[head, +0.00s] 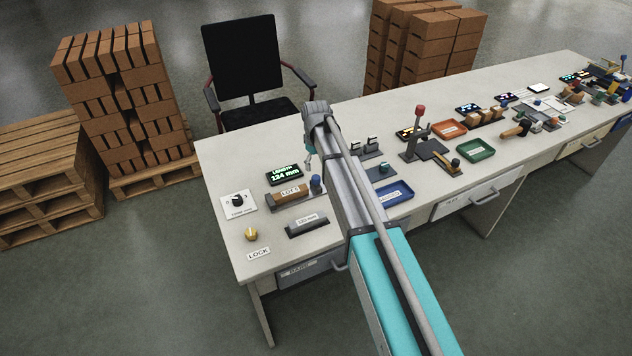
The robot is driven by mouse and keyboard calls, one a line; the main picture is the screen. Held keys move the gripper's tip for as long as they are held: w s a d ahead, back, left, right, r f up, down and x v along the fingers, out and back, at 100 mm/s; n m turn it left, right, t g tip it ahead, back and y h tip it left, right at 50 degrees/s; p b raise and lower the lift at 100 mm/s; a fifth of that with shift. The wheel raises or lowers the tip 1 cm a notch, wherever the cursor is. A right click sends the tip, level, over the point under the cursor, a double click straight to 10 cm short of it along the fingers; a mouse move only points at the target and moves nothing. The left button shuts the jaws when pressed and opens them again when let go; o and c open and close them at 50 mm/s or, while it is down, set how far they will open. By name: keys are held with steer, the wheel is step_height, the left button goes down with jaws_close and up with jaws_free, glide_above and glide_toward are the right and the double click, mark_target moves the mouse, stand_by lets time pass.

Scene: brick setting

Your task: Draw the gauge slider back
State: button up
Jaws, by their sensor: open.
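The length gauge stands on the near left part of the bench, with a brick labelled LOT A (289,194) in it. A display (283,174) behind the brick reads LENGTH 124 mm. My gripper (308,163) is open and empty, pointing down above and behind the blue knob, apart from it as far as I can tell. My arm partly hides the gripper and the bench to its right.
A dark block marked with a length (307,226), a yellow knob (251,234), a LOCK label (258,253) and a rotary switch (238,202) lie near the gauge. A blue tray (390,195) is right of my arm. A chair (243,62) stands behind the bench.

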mark_target(316, 177)
steer(key=shift+f+b, duration=2.8)
steer(key=shift+f, duration=0.3)
